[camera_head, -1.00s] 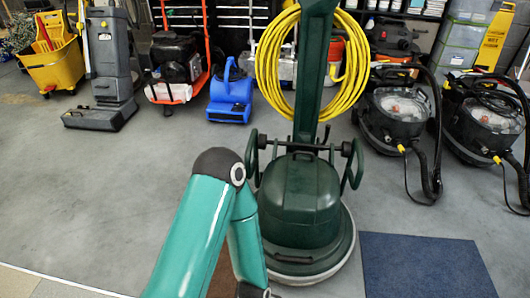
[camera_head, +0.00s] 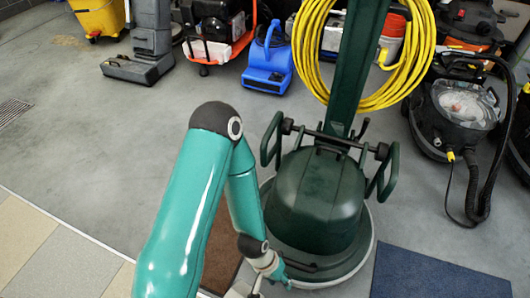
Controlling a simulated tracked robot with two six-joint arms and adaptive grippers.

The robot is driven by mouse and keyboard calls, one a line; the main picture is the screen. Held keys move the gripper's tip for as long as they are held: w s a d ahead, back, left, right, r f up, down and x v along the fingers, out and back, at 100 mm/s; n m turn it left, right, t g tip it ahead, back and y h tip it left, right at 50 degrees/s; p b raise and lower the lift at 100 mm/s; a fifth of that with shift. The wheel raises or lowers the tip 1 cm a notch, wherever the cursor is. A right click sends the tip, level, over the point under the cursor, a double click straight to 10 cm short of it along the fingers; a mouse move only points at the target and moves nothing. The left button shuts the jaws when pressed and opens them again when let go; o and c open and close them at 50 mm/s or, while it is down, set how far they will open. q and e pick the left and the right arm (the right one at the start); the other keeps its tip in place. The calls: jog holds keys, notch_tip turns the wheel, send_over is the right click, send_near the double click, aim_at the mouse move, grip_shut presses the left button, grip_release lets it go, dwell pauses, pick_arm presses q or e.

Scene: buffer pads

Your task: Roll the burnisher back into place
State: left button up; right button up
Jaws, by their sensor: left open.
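The burnisher (camera_head: 318,205) is a dark green floor machine with a round base, a tall upright handle column and a coiled yellow cord (camera_head: 420,60). It stands upright right of centre on the grey floor, its base between a brown pad and a blue pad. My left arm comes down in front of it on the left. My left gripper (camera_head: 270,280) is low, near the front left of the burnisher's base, partly cut off by the bottom edge; it is open, and I cannot tell if it touches the base. My right gripper is not in view.
The brown pad (camera_head: 222,248) lies left of the base, partly behind my arm. The blue pad (camera_head: 435,276) lies at the lower right. A blue blower (camera_head: 268,66), a grey upright machine (camera_head: 150,40) and a black vacuum (camera_head: 450,115) stand behind.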

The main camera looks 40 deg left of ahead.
pick_arm(q)
jog(key=shift+o, duration=0.7)
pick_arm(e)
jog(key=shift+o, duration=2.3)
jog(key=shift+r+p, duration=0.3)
pick_arm(q)
jog(key=m+t+y+p, duration=0.2)
jog(key=t+y+p, duration=0.3)
jog(key=t+p, duration=1)
send_near(262, 155)
jog(key=w+b, duration=0.1)
jog(key=w, duration=0.2)
jog(key=w+f+t+b, duration=0.1)
jog(key=w+b, duration=0.1)
jog(key=w, duration=0.2)
jog(key=w+f+t+b, duration=0.1)
jog(key=w+b, duration=0.1)
jog(key=w, duration=0.2)
jog(key=shift+w+a+f, duration=0.1)
jog(key=shift+a, duration=0.3)
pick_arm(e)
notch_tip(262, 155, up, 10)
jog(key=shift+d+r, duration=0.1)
